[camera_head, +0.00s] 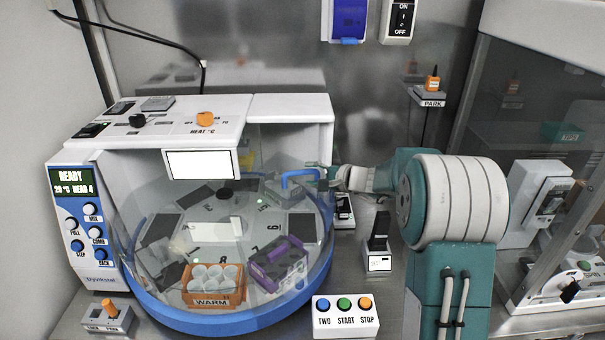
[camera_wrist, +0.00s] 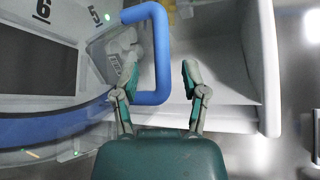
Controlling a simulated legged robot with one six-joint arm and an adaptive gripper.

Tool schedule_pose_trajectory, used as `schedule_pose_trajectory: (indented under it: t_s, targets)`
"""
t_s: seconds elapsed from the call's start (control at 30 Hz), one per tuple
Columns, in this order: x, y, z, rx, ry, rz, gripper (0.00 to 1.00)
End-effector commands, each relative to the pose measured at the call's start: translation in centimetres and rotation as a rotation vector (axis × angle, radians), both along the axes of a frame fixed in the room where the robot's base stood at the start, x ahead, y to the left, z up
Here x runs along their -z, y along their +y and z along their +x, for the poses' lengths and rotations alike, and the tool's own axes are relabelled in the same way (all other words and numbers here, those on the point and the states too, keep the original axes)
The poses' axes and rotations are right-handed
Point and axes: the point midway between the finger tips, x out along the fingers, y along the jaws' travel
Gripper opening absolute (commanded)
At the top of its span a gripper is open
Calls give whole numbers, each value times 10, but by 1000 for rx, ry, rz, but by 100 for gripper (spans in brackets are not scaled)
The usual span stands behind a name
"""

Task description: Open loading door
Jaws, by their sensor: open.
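The loading door (camera_head: 150,235) is a clear curved panel on the front of the white machine with a round deck. It looks closed, though its edges are hard to see. Its blue loop handle (camera_head: 300,175) is at the right side, and it also shows large in the wrist view (camera_wrist: 162,60). My gripper (camera_head: 322,176) reaches this handle from the right. In the wrist view my gripper (camera_wrist: 160,74) is open, with one finger on each side of the handle's long bar. I cannot tell whether either finger touches it.
Behind the door are an orange rack (camera_head: 213,300) with white cups and a purple rack (camera_head: 278,265). A button box (camera_head: 346,317) stands in front. A small black-topped stand (camera_head: 378,245) is near my arm. A glass-fronted cabinet (camera_head: 540,160) limits the right side.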

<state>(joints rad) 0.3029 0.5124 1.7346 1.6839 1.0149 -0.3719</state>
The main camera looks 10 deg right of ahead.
Motion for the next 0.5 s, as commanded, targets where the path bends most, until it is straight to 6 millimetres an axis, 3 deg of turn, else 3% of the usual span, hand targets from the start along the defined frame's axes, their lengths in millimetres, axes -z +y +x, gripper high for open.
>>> schedule_pose_trajectory:
  t_s: [0.2, 0.5]
  targets:
    - [7, 19, 19, -1, -1, 0, 57]
    - [8, 22, 23, 1, 0, 0, 57]
